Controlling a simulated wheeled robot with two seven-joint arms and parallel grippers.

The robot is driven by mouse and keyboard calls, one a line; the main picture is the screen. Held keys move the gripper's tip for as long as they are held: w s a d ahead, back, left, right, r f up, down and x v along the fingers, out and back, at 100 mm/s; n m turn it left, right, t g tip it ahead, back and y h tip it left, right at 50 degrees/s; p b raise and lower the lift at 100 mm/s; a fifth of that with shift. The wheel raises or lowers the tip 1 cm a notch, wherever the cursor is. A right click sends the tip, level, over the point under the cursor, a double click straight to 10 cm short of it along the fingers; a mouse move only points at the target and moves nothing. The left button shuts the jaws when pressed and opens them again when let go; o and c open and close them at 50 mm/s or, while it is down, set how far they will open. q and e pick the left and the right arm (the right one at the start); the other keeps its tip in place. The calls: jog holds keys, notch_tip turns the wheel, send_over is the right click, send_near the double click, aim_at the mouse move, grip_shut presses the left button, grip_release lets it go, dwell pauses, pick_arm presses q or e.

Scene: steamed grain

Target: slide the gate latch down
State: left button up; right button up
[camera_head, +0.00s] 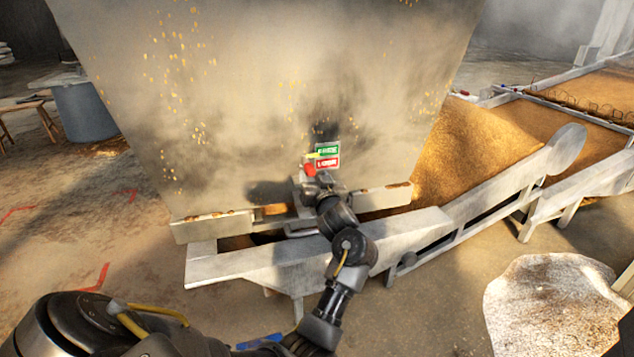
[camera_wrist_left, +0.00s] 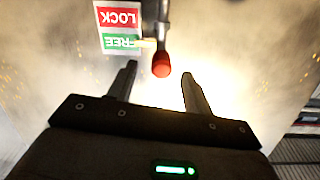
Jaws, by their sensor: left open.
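The gate latch is a metal rod with a red knob (camera_wrist_left: 161,66) on the front of a big grey hopper. The knob also shows in the head view (camera_head: 309,169). Beside it is a label with a green FREE field (camera_head: 327,149) and a red LOCK field (camera_head: 327,162). A small pale pointer (camera_wrist_left: 146,43) lies at the green field. My left gripper (camera_wrist_left: 158,72) is open. In the wrist view the knob appears between its fingertips, with gaps on both sides; depth is hard to judge. In the head view my wrist partly hides the latch's lower mount. My right gripper is out of view.
The hopper (camera_head: 250,80) stands above a light metal conveyor frame (camera_head: 250,262). Grain (camera_head: 470,150) is heaped to the right. A pale sack-like lump (camera_head: 555,305) sits at the lower right. A blue-grey bin (camera_head: 84,112) stands at left. Steam hangs around the hopper.

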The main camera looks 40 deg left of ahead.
aim_at(308, 164)
pick_arm(q)
jog(key=p+x, duration=0.1)
jog(key=x, duration=0.7)
jog(key=shift+w+a, duration=0.1)
jog(key=shift+a, duration=0.05)
jog(key=shift+c, duration=0.3)
grip_shut()
jog(key=shift+f+b, duration=1.05)
jog(key=shift+f, duration=0.95)
jog(key=shift+o, duration=0.3)
grip_release()
jog(key=b+v, duration=0.1)
jog(key=v, duration=0.9)
jog(key=shift+s+d, duration=0.2)
jog(key=shift+d, duration=0.15)
